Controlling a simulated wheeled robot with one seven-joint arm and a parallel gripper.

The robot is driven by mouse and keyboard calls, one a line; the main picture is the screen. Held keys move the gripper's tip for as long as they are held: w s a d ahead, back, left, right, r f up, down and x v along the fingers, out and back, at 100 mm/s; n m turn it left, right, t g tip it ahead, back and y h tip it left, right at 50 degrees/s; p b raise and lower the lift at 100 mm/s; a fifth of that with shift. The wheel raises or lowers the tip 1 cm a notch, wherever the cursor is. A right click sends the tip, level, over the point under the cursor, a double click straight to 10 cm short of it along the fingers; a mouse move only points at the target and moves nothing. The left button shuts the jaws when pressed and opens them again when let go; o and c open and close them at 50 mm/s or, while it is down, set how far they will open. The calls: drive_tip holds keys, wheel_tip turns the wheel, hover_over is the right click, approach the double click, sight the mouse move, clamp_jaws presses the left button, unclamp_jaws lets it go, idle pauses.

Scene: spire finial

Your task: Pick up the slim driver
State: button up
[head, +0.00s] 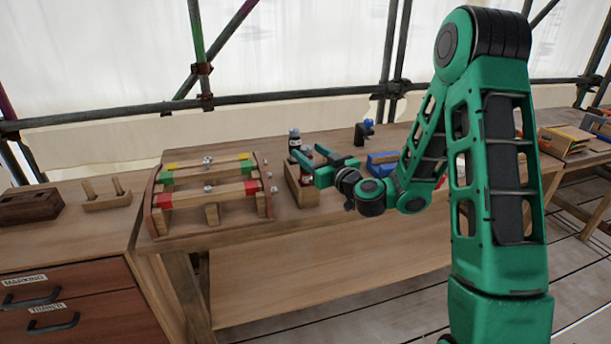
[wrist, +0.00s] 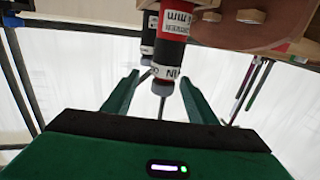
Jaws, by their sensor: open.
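Two upright driver handles show between the fingers in the wrist view, where lettering looks upside down. The nearer handle (wrist: 173,50) is black and red with a white label and a grey end. A second dark handle (wrist: 149,35) with a white and red band is partly hidden behind it. In the head view a black-and-white handle (head: 294,138) stands up from a wooden rack (head: 291,178) on the bench. My gripper (head: 308,153) is open beside the rack; its fingers (wrist: 159,76) are spread either side of the handles without visible contact.
A wooden frame with red, yellow and green bars (head: 207,190) stands left of the rack. A blue tool (head: 382,163) and a small dark-blue object (head: 364,131) sit behind my arm. The bench's front strip is clear. Scaffold poles (head: 200,70) stand behind.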

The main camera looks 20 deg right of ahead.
drive_tip(key=x, duration=0.5)
drive_tip(key=shift+w+a, duration=0.15)
drive_tip(key=shift+a, duration=0.15)
clamp_jaws()
